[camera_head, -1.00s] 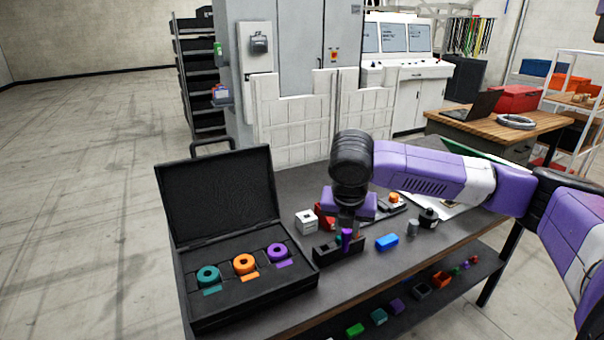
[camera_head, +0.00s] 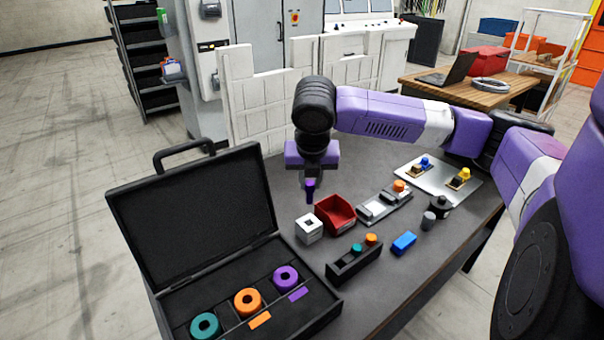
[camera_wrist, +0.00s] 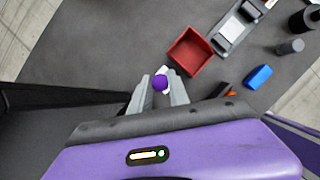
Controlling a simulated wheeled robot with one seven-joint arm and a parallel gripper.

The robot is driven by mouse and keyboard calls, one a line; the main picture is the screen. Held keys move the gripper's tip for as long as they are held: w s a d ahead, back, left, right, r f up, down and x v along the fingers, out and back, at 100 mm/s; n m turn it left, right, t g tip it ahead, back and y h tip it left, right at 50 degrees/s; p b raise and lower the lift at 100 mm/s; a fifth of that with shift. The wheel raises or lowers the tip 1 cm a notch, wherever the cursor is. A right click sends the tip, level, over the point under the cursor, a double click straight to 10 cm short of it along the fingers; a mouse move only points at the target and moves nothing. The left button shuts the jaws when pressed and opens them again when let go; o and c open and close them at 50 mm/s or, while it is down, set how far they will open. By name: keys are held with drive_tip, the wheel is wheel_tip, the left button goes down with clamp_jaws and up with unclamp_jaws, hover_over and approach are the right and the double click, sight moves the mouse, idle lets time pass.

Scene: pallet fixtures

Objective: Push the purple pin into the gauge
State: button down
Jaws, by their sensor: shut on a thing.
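My gripper (camera_head: 312,178) is shut on the purple pin (camera_head: 310,190) and holds it upright, above the table. In the wrist view the pin's round top (camera_wrist: 160,83) shows between the two fingers. A white block (camera_head: 309,229) with a dark hole in its top, which may be the gauge, stands on the table just below the pin. The pin is apart from it. In the wrist view the white block (camera_wrist: 166,71) is mostly hidden behind pin and fingers. A purple ring (camera_head: 286,279) lies in the open black case, beside an orange ring (camera_head: 248,302) and a teal ring (camera_head: 205,326).
A red bin (camera_head: 336,215) stands right beside the white block. A black holder (camera_head: 345,266) with teal and orange pins is in front. A blue block (camera_head: 404,243), a grey cylinder (camera_head: 428,220) and a grey fixture (camera_head: 383,205) stand to the right. The case lid (camera_head: 192,215) rises at left.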

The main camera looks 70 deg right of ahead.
sight(310, 202)
drive_tip(key=shift+f+b, duration=1.6)
drive_tip(key=shift+f, duration=0.25)
drive_tip(key=shift+f+b, duration=0.65)
drive_tip(key=shift+f, duration=0.45)
drive_tip(key=shift+f+b, duration=0.6)
drive_tip(key=shift+f, duration=0.6)
drive_tip(key=c, duration=0.8)
unclamp_jaws()
drive_tip(key=shift+o, duration=0.2)
drive_tip(key=shift+r, duration=0.1)
drive_tip(key=shift+r+p, duration=3.7)
drive_tip(key=shift+r, duration=0.7)
